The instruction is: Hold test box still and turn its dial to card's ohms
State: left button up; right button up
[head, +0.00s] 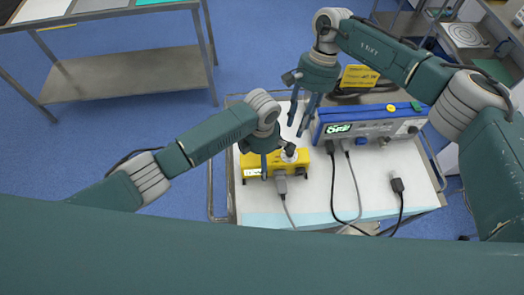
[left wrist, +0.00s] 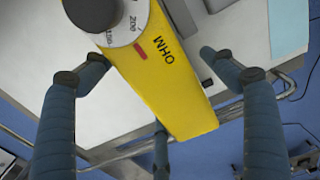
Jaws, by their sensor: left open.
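The yellow test box (head: 250,185) lies on the white cart top with a grey plug at its front. The left wrist view shows the box (left wrist: 170,90) marked "OHM", a red mark, and a pale dial (left wrist: 125,25) with a dark knob, cut off by the top edge. A "200" shows on the dial; the other numbers are unclear. My left gripper (head: 268,165) is over the box, open, with fingers on both sides of it (left wrist: 155,75); I cannot tell if any touch. My right gripper (head: 301,112) is open and empty, above the cart, behind the box.
A blue device (head: 370,125) with a green display stands right of the box. Cables and a dark plug (head: 397,185) lie in front of it. A metal rail runs around the cart (head: 318,185). A steel table (head: 130,75) stands at upper left.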

pick_arm(q)
jog(key=shift+f, duration=1)
jog(key=c, duration=1.5)
jog(key=shift+c, duration=0.2)
